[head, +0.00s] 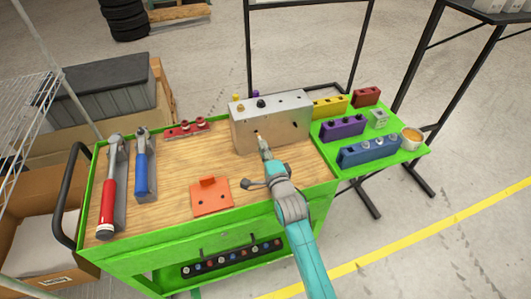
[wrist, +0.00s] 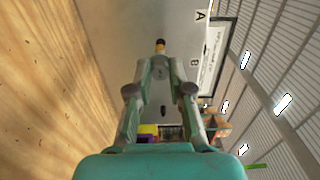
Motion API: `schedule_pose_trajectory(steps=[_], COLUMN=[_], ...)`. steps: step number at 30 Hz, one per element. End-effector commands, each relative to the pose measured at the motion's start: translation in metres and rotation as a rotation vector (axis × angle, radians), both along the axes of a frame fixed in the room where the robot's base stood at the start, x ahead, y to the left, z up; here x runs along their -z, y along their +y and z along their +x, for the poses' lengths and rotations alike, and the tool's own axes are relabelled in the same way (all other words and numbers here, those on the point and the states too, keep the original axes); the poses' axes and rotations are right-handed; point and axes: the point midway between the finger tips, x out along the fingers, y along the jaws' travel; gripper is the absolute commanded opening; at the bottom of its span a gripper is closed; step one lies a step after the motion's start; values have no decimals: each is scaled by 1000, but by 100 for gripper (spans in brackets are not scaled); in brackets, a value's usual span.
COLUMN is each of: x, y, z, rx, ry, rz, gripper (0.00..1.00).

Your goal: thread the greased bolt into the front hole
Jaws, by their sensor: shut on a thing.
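The chassis fixture (head: 283,138) is a grey metal block on the wooden top of the green cart. Its front face shows a small dark hole (head: 296,125). My gripper (head: 263,146) is at the left part of this front face. The bolt points at the grey face. I cannot tell whether its tip touches or enters a hole. Another dark hole (wrist: 165,86) shows between the fingers.
An orange bracket (head: 210,196) lies left of my arm. Red and blue torque tools (head: 142,165) lie further left. Yellow, purple, red and blue bolt racks (head: 370,151) and a round cup (head: 412,138) stand on the right shelf. Dark and yellow pegs stand on the fixture's top.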

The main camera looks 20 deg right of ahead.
Motion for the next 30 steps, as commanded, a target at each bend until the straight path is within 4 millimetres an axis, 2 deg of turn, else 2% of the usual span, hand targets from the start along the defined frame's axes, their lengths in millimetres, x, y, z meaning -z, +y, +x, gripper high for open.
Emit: schedule_pose_trajectory(steps=[30], x=[-1], y=[1], z=[7], rx=[0], ry=[-2], rz=[0], gripper=[0])
